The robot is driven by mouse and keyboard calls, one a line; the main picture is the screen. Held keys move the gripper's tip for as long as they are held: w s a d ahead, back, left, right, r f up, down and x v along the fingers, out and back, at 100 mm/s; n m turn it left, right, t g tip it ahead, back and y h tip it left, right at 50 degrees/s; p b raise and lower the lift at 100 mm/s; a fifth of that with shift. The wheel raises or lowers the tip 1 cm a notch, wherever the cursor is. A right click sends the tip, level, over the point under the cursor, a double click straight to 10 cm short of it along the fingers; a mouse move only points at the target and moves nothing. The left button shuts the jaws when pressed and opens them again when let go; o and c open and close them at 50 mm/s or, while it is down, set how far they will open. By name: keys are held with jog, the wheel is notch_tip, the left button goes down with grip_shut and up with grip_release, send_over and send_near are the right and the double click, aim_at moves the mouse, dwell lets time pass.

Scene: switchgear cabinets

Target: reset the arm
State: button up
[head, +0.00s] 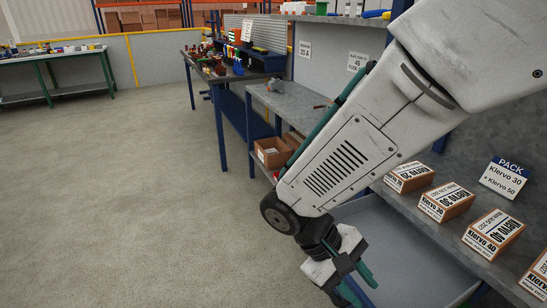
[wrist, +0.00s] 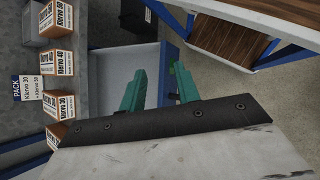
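My arm reaches from the upper right of the head view down to the lower middle. Part of the bench behind the arm is hidden in the head view.
Several Kiervo boxes (head: 447,202) stand on the grey shelf (head: 450,240) at the right, by a PACK sign (head: 505,177). A cardboard box (head: 272,153) sits under the middle bench. The floor (head: 130,200) at the left is clear.

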jog(key=s+d+r+m+t+y, duration=0.2)
jog(key=d+r+m+y, duration=0.1)
jog(key=r, duration=0.4)
jog(key=s+d+r+m+t+y, duration=0.3)
jog(key=d+r+y, duration=0.1)
jog(key=d+r, duration=0.4)
jog(key=shift+s+y, duration=0.3)
jog(key=shift+y, duration=0.1)
